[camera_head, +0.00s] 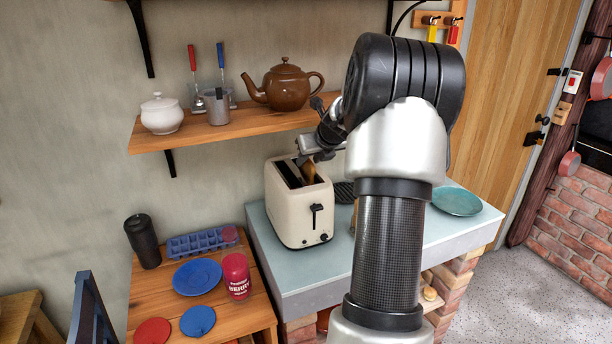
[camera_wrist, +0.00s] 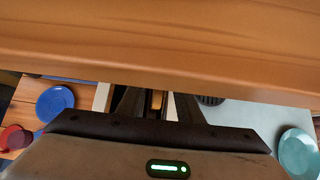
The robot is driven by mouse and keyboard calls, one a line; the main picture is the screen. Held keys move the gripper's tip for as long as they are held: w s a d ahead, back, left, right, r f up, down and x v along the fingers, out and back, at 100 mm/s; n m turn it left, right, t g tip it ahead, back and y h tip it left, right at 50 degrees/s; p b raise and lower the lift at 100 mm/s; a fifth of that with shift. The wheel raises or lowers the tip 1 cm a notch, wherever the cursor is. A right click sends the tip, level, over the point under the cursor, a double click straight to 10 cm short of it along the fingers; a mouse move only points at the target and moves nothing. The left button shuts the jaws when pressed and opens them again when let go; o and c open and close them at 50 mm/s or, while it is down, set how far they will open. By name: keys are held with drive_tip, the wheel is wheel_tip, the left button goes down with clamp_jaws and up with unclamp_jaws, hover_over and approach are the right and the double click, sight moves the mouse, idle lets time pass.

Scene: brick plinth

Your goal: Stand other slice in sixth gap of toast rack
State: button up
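A brown bread slice (camera_head: 309,172) stands partly out of a slot of the cream toaster (camera_head: 292,211). My gripper (camera_head: 308,158) is right above the toaster, reaching down at the slice. In the wrist view the slice (camera_wrist: 156,99) shows between my two fingers (camera_wrist: 157,103), which are apart with a gap visible beside it. The fingertips are small and partly hidden. A dark ribbed object (camera_head: 344,192) lies right of the toaster, mostly behind my arm; I cannot tell if it is the toast rack. No rack gaps are clearly visible.
A wooden shelf (camera_head: 236,121) runs close above the toaster, holding a brown teapot (camera_head: 285,86), and fills the top of the wrist view (camera_wrist: 160,45). A teal plate (camera_head: 456,201) lies on the counter's right. A low wooden table (camera_head: 166,281) holds a blue plate (camera_head: 197,276) and red jar (camera_head: 236,275).

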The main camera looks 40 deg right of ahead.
drive_tip(key=shift+w+d+f, duration=0.1)
drive_tip(key=shift+w+f, duration=0.3)
drive_tip(key=shift+w, duration=0.15)
clamp_jaws()
drive_tip(key=shift+r, duration=0.15)
